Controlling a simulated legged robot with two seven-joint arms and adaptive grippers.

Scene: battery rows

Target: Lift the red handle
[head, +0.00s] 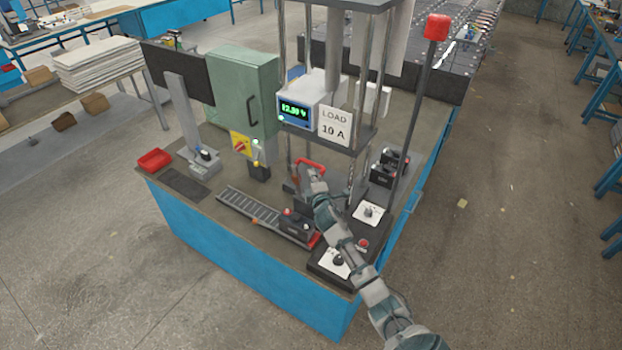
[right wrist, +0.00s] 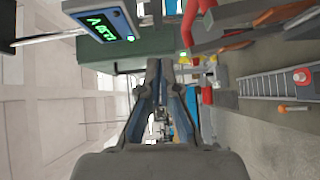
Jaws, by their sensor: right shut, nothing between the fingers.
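A red handle (head: 311,164) curves over the front of the test stand at the middle of the bench in the head view. A red curved bar, which looks like the same handle, shows at the top of the right wrist view (right wrist: 190,22). My right gripper (head: 314,180) is close to the handle, just below it in the head view. Its fingers (right wrist: 160,68) are together with nothing between them, and the red bar lies off to their right in the wrist view. Whether they touch the handle is hard to tell. My left gripper is not in view.
The stand carries a green-digit display (head: 296,111) and a "LOAD 10 A" sign (head: 335,127). A roller track (head: 250,207) holds a black battery (head: 296,224). A green cabinet (head: 240,92) stands behind.

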